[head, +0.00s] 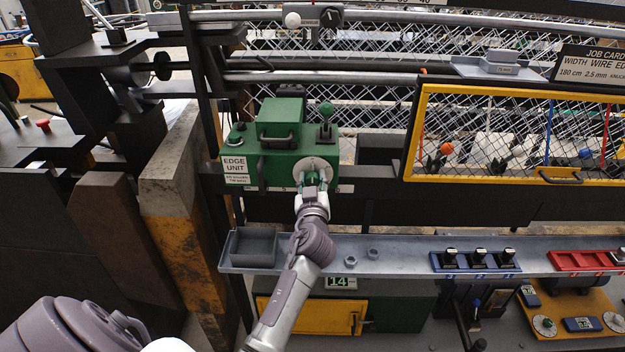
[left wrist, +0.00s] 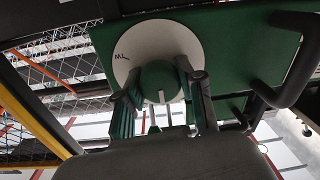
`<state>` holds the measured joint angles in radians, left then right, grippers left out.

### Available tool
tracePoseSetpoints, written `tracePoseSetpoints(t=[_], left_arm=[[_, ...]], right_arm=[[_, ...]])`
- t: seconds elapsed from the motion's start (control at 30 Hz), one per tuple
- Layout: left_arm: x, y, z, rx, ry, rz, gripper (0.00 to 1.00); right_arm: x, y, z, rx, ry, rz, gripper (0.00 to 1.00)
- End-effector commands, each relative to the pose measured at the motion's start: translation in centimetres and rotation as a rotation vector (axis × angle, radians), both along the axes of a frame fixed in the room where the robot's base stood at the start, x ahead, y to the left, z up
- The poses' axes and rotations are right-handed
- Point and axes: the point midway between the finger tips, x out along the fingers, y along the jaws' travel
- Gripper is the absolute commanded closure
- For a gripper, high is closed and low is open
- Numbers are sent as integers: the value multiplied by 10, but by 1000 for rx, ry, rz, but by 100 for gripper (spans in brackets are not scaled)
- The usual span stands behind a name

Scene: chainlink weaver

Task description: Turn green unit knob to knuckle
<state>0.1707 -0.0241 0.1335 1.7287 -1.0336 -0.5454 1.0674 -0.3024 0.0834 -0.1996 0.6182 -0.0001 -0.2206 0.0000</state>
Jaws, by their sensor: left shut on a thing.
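The green edge unit (head: 275,140) is a box with an "EDGE UNIT" label (head: 235,167) on its front. Its round pale dial (head: 327,164) carries the green knob, which my gripper mostly covers in the head view. In the left wrist view the green knob (left wrist: 158,76) sits on the white dial (left wrist: 150,40), with a white pointer line toward the picture's bottom. A dark zigzag mark shows at the dial's left. My left gripper (head: 312,180) is shut on the knob, its two fingers on either side of it (left wrist: 163,98). My right gripper is out of view.
A green ball-topped lever (head: 326,110) stands on the unit's top. A dark handle (left wrist: 275,95) is close to the fingers. A grey shelf (head: 400,258) runs below, and a yellow-framed mesh guard (head: 412,140) stands to the right.

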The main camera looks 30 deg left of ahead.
Motion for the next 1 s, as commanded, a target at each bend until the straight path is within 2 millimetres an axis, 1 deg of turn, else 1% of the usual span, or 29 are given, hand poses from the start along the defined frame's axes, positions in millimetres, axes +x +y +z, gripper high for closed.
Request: tracePoseSetpoints(t=[0.27,0.47,0.73,1.0], left_arm=[[0,0,-1,24,15,0,97],[0,0,-1,106,65,0,97],[0,0,-1,303,184,0,97],[0,0,0,522,318,1,97]], right_arm=[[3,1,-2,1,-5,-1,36],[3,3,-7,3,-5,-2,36],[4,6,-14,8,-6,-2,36],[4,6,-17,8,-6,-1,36]])
